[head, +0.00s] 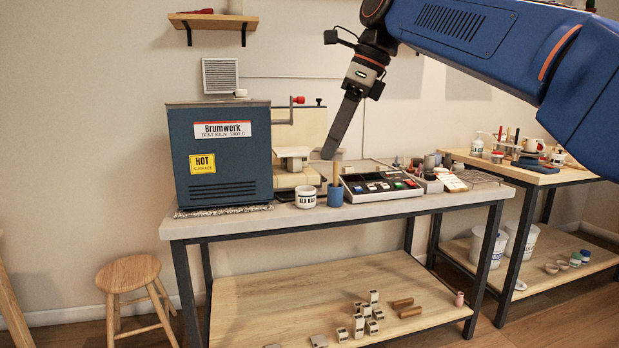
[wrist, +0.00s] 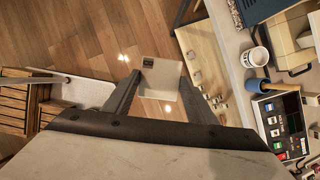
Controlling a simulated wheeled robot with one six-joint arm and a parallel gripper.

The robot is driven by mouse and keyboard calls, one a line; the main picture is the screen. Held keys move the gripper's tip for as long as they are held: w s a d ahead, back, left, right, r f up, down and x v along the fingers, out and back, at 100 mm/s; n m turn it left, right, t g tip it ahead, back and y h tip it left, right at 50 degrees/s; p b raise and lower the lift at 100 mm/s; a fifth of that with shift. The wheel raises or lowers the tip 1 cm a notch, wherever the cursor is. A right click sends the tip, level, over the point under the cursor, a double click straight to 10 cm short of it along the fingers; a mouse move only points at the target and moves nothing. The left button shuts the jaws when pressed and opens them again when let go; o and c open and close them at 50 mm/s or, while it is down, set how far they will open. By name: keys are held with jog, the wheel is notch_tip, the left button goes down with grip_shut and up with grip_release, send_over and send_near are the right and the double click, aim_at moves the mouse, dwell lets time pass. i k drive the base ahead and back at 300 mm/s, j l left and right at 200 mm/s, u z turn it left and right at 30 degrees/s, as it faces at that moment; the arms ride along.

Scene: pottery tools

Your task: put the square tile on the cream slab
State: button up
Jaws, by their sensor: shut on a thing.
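My gripper (head: 329,154) hangs over the grey workbench, its fingers pointing down and slightly left. In the wrist view my gripper (wrist: 160,78) is shut on a pale, flat square tile (wrist: 160,70), which sits between the fingertips. The tile is not clearly visible in the head view. A cream slab-like piece (head: 297,179) lies at the base of the equipment beside the kiln, left of my gripper. A cream surface also shows at the upper right of the wrist view (wrist: 287,43). I cannot tell for sure that this is the cream slab.
A blue test kiln (head: 222,165) stands at the bench's left. A white cup (head: 306,197), a blue pot with a wooden tool (head: 335,195) and a dark control panel (head: 380,186) stand near the front edge. Small blocks (head: 366,318) lie on the lower shelf.

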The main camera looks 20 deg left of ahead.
aim_at(293, 150)
jog(key=i, duration=1.15)
jog(key=i+l+u, duration=0.1)
jog(key=i+u, duration=0.2)
jog(key=i, duration=0.15)
jog(key=i+l+u, duration=0.65)
jog(key=i, duration=0.2)
